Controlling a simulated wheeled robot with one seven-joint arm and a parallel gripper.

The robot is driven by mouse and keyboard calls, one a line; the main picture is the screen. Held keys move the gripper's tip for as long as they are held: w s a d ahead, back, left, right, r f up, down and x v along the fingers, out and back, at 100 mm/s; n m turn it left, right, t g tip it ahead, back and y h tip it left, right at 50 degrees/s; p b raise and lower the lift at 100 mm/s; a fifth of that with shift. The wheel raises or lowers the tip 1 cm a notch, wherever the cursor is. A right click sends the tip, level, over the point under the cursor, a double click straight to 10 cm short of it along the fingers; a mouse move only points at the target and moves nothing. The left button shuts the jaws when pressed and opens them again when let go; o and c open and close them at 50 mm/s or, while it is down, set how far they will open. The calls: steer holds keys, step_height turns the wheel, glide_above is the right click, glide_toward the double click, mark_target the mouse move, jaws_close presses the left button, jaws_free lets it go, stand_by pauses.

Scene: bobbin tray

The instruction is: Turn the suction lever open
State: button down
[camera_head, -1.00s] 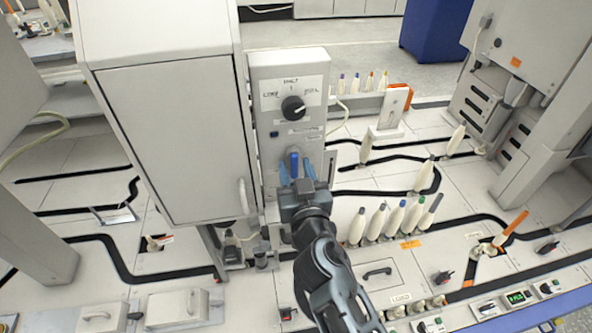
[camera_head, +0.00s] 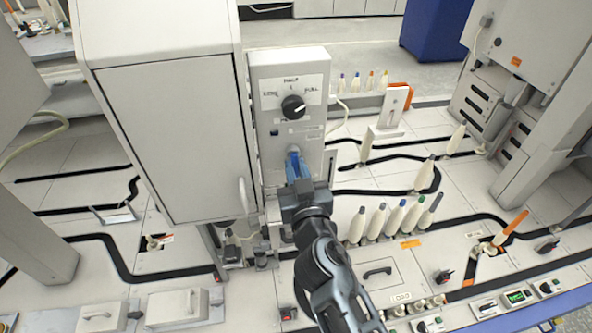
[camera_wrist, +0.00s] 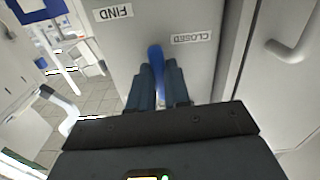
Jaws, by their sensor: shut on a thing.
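The suction lever (camera_head: 293,153) is a blue handle on the front of the light grey control panel (camera_head: 313,157), below a black knob. In the wrist view the blue lever (camera_wrist: 156,60) stands between my two dark blue fingers, its end showing past their tips. My gripper (camera_head: 297,168) is shut on the lever. The lever's base is partly hidden by the fingers.
A large white cabinet (camera_head: 170,130) with a handle stands directly left of the panel. The black knob (camera_head: 293,106) sits above the lever. Several white bobbins (camera_head: 395,217) stand in a row to the right. A floor-level handle (camera_head: 377,271) lies below them.

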mark_target(302, 148)
steer(key=n, duration=0.3)
steer(key=d+r+n, duration=0.1)
steer(key=n, duration=0.2)
steer(key=n+p, duration=0.1)
steer(key=n, duration=0.2)
steer(key=shift+w+d+r, duration=0.2)
steer(key=shift+w+d, duration=0.05)
steer(key=n+p, duration=0.1)
steer(key=n, duration=0.1)
steer(key=r+n, duration=0.1)
steer(key=n, duration=0.2)
steer(key=shift+w+d+n+p, duration=0.1)
steer(key=shift+d+n+p, duration=0.1)
steer(key=shift+n+p, duration=0.15)
steer(key=shift+r+n+p, duration=0.2)
steer(key=shift+n+p, duration=0.25)
steer(key=shift+n, duration=0.9)
steer(key=shift+a, duration=0.1)
steer(key=c, duration=1.4)
jaws_free()
steer(key=o, duration=0.3)
steer(key=shift+f, duration=0.1)
